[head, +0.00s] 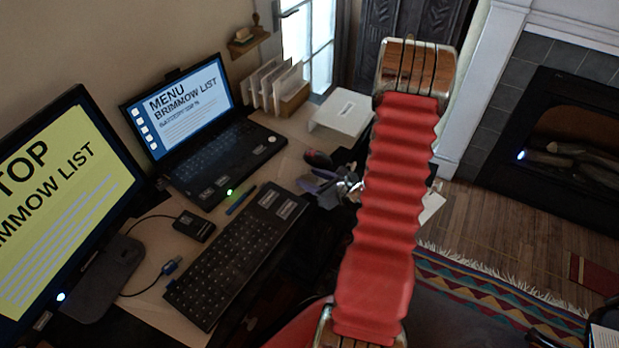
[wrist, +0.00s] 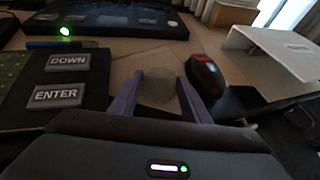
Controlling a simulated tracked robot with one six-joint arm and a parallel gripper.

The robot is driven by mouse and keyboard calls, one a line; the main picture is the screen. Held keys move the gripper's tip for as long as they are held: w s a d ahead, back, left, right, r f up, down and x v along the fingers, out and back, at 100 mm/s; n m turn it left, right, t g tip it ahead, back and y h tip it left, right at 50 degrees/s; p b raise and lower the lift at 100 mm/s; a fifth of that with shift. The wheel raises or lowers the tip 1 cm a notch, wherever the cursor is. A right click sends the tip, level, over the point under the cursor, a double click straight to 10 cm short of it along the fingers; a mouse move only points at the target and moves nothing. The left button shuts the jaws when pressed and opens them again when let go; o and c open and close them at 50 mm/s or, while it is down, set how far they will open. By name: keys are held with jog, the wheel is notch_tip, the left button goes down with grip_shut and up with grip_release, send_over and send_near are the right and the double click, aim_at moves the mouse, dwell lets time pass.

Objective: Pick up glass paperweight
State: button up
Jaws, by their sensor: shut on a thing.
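The glass paperweight (wrist: 157,88) is a clear, roundish piece between the two purple fingers of my gripper (wrist: 160,80) in the wrist view. The fingers are shut on it from both sides. Whether it touches the desk below is hard to tell. In the head view my gripper (head: 326,183) is over the right side of the desk, partly behind my red arm. The paperweight cannot be made out clearly there.
A dark mouse-like object with a red part (wrist: 205,75) lies just beyond the right finger. A white stand (head: 342,112) is behind it. A black keyboard (head: 237,256), a laptop (head: 207,130) and a monitor (head: 62,205) fill the left. Envelopes (head: 277,85) stand at the back.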

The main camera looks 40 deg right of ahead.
aim_at(311, 176)
jog(key=shift+r, duration=0.1)
jog(key=shift+r, duration=4.95)
